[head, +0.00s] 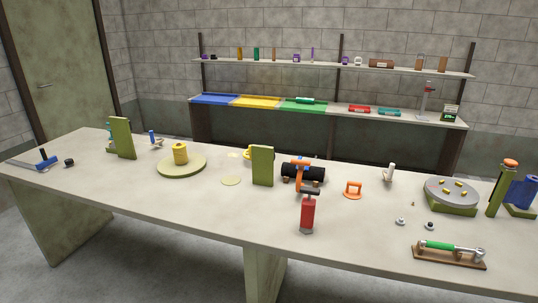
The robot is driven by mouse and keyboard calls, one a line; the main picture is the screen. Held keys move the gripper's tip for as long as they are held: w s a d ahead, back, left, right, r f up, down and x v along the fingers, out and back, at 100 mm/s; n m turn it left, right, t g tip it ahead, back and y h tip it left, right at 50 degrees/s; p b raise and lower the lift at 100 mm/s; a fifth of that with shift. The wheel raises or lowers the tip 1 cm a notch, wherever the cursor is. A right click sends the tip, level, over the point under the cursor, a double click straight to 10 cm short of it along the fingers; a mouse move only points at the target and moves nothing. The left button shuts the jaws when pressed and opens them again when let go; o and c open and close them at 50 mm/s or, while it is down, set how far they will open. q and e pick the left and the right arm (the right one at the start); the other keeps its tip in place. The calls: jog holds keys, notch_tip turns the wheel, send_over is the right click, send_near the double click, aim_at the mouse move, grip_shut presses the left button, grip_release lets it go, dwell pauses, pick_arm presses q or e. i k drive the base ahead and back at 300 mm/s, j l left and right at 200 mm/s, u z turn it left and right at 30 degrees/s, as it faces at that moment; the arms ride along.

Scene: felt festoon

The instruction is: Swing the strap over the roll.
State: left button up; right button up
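A black roll (316,173) lies on its side on the long table, right of the middle, on what look like small brown supports. An orange strap-like piece (298,177) stands upright at the front of the roll, towards its left part. A small blue part shows near its top. I cannot tell whether the orange piece passes over the roll or only stands in front of it. Neither of my grippers is in view.
A red canister (307,215) stands in front of the roll and an olive block (262,166) to its left. An orange handle (353,189) lies to the right. A round grey disc (451,188) and a green-handled tool (452,248) are further right.

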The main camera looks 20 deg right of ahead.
aim_at(301, 164)
jog(key=i+l+z, duration=0.15)
jog(key=i+z, duration=0.15)
jog(key=i, duration=0.3)
jog(key=i+z, duration=0.3)
jog(key=i, duration=0.3)
